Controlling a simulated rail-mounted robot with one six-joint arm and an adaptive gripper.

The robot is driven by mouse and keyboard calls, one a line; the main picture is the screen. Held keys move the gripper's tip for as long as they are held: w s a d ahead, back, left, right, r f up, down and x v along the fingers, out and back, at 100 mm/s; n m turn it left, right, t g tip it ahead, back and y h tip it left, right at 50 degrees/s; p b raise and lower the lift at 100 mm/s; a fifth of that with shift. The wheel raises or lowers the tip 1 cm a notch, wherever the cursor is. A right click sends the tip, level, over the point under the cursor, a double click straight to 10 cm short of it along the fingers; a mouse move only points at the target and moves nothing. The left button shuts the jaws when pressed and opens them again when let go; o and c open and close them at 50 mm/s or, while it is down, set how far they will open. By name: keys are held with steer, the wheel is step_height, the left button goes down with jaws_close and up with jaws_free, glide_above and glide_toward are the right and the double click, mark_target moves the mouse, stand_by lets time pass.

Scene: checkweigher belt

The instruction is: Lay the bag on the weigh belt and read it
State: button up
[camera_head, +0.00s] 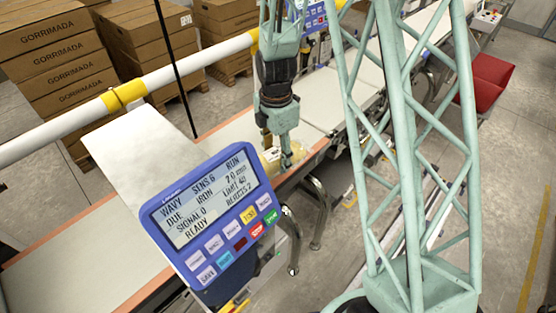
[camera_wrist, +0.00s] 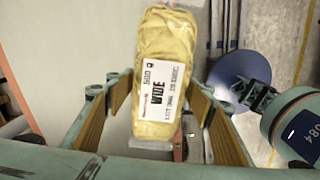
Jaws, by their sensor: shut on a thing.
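The bag (camera_wrist: 165,40) is a clear-wrapped yellow pack with a white label reading "500 g" and "WIDE". In the wrist view it lies lengthwise between the two pads of my gripper (camera_wrist: 163,95), which is shut on it. In the head view my gripper (camera_head: 284,158) points down at the right edge of the conveyor, and a small yellowish part of the bag (camera_head: 268,159) shows beside the fingers. Whether the bag touches the belt cannot be told. Pale belt sections (camera_head: 300,100) run on toward the upper right; which one is the weigh belt is not marked.
A blue panel (camera_head: 210,215) in front reads "WAVY", "SENS.6", "RUN", "SIGNAL 0" and "READY". A white cover (camera_head: 140,155) stands over the belt behind it. Another blue screen (camera_head: 316,15) is partly hidden by my arm. A red bin (camera_head: 487,80) stands right; cartons (camera_head: 60,55) stand left.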

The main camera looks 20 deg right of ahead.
mark_target(272, 151)
steer(key=w+m, duration=0.1)
steer(key=m, duration=0.1)
steer(key=w+m+b, duration=0.1)
steer(key=w+m, duration=0.1)
steer(key=m, duration=0.1)
steer(key=shift+w+a+f, duration=0.1)
steer(key=shift+a, duration=0.05)
steer(key=w+m, duration=0.1)
steer(key=m, duration=0.1)
steer(key=w+m+b, duration=0.1)
steer(key=w+m, duration=0.1)
steer(key=m, duration=0.1)
steer(key=shift+a, duration=0.15)
steer(key=w+m, duration=0.1)
steer(key=m, duration=0.1)
steer(key=w+m, duration=0.1)
steer(key=m, duration=0.1)
steer(key=w+m+b, duration=0.1)
steer(key=m, duration=0.1)
steer(key=shift+a, duration=0.15)
steer(key=shift+w+a+r+m+b, duration=0.1)
steer(key=shift+w+m, duration=0.25)
steer(key=shift+m, duration=0.4)
steer(key=shift+w+r+m+b, duration=0.15)
steer(key=shift+w+m, duration=0.25)
steer(key=shift+m, duration=0.4)
steer(key=shift+w+a+r+m+b, duration=0.1)
steer(key=shift+w+m, duration=0.25)
steer(key=shift+m, duration=0.4)
